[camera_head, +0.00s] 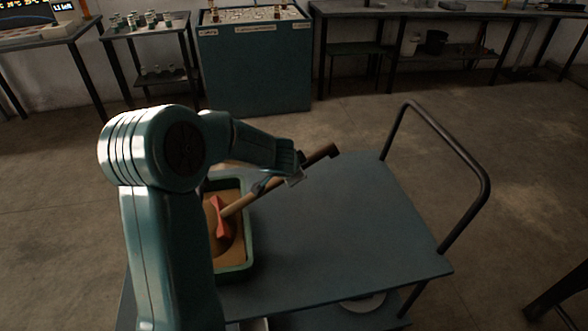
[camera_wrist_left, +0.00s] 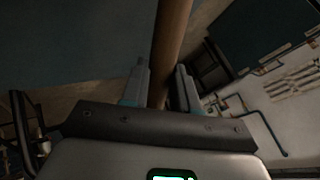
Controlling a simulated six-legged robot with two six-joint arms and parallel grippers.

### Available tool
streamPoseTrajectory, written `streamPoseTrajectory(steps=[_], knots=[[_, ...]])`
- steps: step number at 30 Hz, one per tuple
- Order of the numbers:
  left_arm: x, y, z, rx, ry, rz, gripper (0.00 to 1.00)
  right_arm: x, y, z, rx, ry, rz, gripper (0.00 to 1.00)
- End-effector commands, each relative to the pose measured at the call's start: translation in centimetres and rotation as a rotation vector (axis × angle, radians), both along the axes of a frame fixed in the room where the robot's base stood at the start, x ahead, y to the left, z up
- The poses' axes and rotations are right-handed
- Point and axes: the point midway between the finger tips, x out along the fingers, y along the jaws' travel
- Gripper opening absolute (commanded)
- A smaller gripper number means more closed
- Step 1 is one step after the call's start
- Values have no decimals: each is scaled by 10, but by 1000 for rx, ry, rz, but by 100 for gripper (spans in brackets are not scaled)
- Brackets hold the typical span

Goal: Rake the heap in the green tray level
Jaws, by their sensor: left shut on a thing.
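My left gripper (camera_head: 278,183) is shut on the wooden handle of a rake (camera_head: 240,203), above the tray's right side. The handle also shows between the fingers in the left wrist view (camera_wrist_left: 171,45). The rake slants down to the left, and its red head (camera_head: 219,218) is at the brown heap (camera_head: 229,190) in the green tray (camera_head: 249,238). I cannot tell how deep the head sits. My left arm hides the tray's left part and some of the heap. My right gripper is not in view.
The tray stands on a blue-grey cart top (camera_head: 340,240), clear to the tray's right. A dark push handle (camera_head: 470,165) rises at the cart's right end. A white round thing (camera_head: 362,303) is on a lower level. A teal cabinet (camera_head: 255,70) and benches stand behind, beyond open floor.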

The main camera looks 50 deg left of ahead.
Motion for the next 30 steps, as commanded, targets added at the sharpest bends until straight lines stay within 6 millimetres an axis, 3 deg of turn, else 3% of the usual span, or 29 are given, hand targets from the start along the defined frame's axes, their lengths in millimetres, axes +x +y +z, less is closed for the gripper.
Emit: streamPoseTrajectory(steps=[30], knots=[[-70, 37, 1, 1, 0, 3, 0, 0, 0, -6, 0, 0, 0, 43]])
